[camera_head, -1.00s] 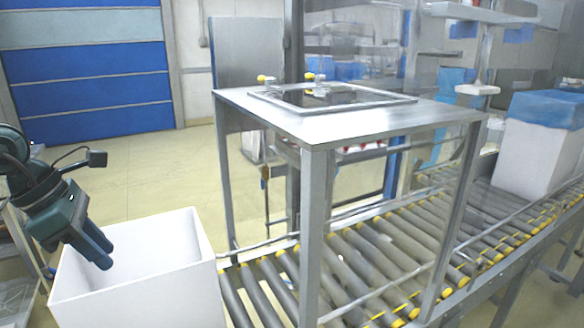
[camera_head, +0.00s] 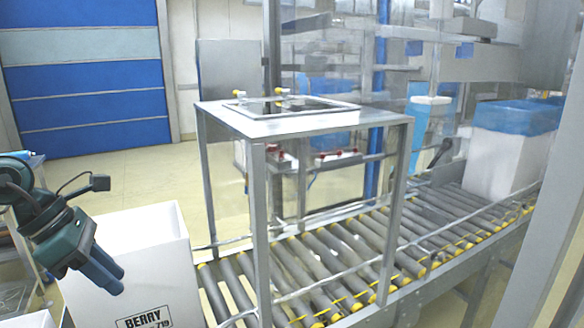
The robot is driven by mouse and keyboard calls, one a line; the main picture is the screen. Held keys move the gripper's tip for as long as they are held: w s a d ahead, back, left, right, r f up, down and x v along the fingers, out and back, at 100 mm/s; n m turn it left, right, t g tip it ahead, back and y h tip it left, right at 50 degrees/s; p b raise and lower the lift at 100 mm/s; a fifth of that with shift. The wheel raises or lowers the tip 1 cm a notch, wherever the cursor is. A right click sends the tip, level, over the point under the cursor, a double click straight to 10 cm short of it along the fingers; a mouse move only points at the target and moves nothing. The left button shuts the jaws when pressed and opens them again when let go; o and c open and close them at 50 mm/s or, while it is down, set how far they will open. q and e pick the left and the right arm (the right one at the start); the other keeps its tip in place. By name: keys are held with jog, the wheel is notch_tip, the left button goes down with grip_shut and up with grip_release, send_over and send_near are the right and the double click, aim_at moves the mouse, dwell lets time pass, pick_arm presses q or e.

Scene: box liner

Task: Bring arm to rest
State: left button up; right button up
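My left gripper (camera_head: 106,271) comes in from the left, with two thick dark fingers pointing down and to the right. The fingers sit close together and no object shows between them; their tips are too small to tell whether they touch. The gripper appears in front of the left rim of a white box (camera_head: 150,262). This box is open at the top and has dark lettering reading "BERRY" on its front. I cannot tell whether the fingers are over the box or beside it. My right gripper is out of view.
A roller conveyor (camera_head: 345,250) runs from the white box toward the right back. A metal frame table (camera_head: 300,124) stands over it. A white box with a blue liner (camera_head: 515,117) stands at the far end. A grey post (camera_head: 550,220) is close on the right. Open floor lies behind.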

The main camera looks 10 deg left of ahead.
pick_arm(q)
jog(key=w+d+f+n+t+h+p, duration=0.25)
jog(key=d+n+t+h, duration=0.25)
jog(key=d+n, duration=0.35)
jog(key=w+d+f+n+t+h+p, duration=0.1)
jog(key=d+f+n+t+h, duration=0.35)
jog(key=d+n+h, duration=0.35)
jog(key=s+d+f+n+y, duration=0.1)
jog(key=s+f+n+y, duration=0.2)
jog(key=f+n, duration=0.4)
jog(key=s+d+f+n+g+y+p, duration=0.1)
jog(key=s+f+n+y, duration=0.3)
jog(key=n, duration=0.6)
jog(key=s+d+f+n+y, duration=0.2)
jog(key=s+f+n+y, duration=0.2)
jog(key=f+n+y, duration=0.3)
notch_tip(320, 180, down, 3)
jog(key=shift+s+d+f+n+g+p, duration=0.25)
jog(key=shift+d+n+g+p, duration=0.15)
jog(key=shift+n, duration=0.75)
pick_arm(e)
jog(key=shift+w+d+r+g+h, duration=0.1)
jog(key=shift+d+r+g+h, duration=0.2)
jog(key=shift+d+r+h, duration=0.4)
